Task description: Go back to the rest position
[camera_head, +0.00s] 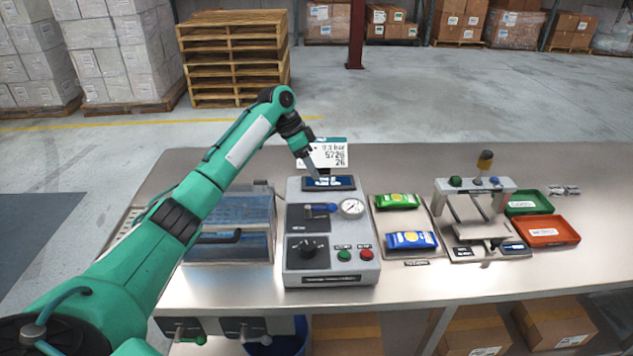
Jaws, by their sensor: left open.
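My left arm reaches in from the lower left, and its gripper (314,173) hangs over the back of the grey control box (333,228), in front of its display and the white sign (325,153). The gripper is open, with nothing seen between its fingers. I cannot tell whether its tips touch the box. My right gripper is not in view.
A chamber with a blue clear lid (230,215) stands left of the box. To its right are a green packet (397,201), a blue packet (411,240), a weighing stand (472,190), a green tray (528,202) and a red tray (548,231). The bench front is clear.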

